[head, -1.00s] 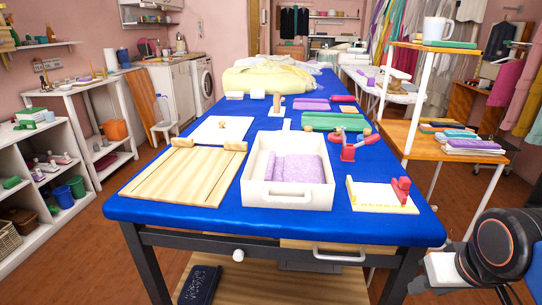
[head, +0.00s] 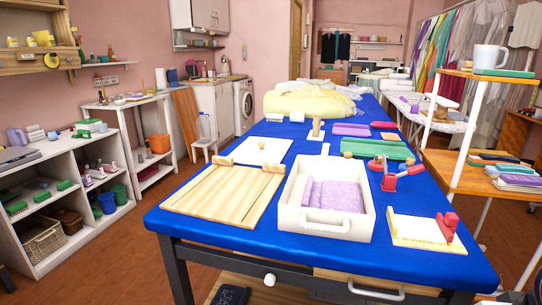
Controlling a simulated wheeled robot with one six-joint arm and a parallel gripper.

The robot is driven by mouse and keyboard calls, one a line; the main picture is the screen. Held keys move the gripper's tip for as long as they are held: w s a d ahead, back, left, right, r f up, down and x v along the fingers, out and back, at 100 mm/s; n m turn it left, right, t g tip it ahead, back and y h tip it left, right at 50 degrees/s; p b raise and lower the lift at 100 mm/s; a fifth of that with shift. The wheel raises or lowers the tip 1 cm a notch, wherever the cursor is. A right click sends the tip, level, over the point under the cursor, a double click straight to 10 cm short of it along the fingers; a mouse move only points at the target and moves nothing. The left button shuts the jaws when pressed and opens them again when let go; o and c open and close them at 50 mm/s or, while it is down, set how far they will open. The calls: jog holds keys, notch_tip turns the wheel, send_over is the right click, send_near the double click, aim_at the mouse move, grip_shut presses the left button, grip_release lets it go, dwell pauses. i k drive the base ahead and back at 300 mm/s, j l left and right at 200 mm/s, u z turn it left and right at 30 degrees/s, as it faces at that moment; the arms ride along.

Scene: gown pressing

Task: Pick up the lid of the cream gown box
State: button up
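The cream gown box (head: 325,226) stands open near the front of the blue table, with a folded lilac gown (head: 335,195) inside. A flat white square panel (head: 250,157) with a small wooden knob lies behind and left of the box. It looks like the box's lid, lying apart from the box. My gripper's fingers are not in view; only a dark bit of what seems to be my arm shows at the bottom right corner.
A slatted wooden board (head: 222,195) lies left of the box, in front of the white panel. A white board with a red clamp (head: 446,226) lies to the right. A green board (head: 376,148) and red-handled tool (head: 390,180) lie behind it. A shelf rack (head: 456,168) stands right.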

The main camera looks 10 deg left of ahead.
aim_at(255, 151)
jog(key=i+j+u, duration=0.1)
jog(key=j+u, duration=0.2)
jog(key=i+j+u, duration=0.2)
jog(key=j+u, duration=0.15)
jog(key=i+j+u, duration=0.45)
jog(key=j+u, duration=0.25)
jog(key=i+j+u, duration=0.25)
jog(key=u, duration=0.2)
jog(key=i+j+u, duration=0.25)
jog(key=u, duration=0.15)
jog(key=i+j+u, duration=0.2)
jog(key=u, duration=0.25)
jog(key=i+z, duration=0.1)
jog(key=i, duration=0.35)
jog(key=i+j+z, duration=0.15)
jog(key=i, duration=0.3)
jog(key=i+j+z, duration=0.1)
jog(key=i, duration=0.3)
jog(key=i+l+z, duration=0.15)
jog(key=z, duration=0.3)
jog(key=i+z, duration=0.65)
jog(key=z, duration=0.3)
jog(key=i+j+z, duration=0.25)
jog(key=z, duration=0.2)
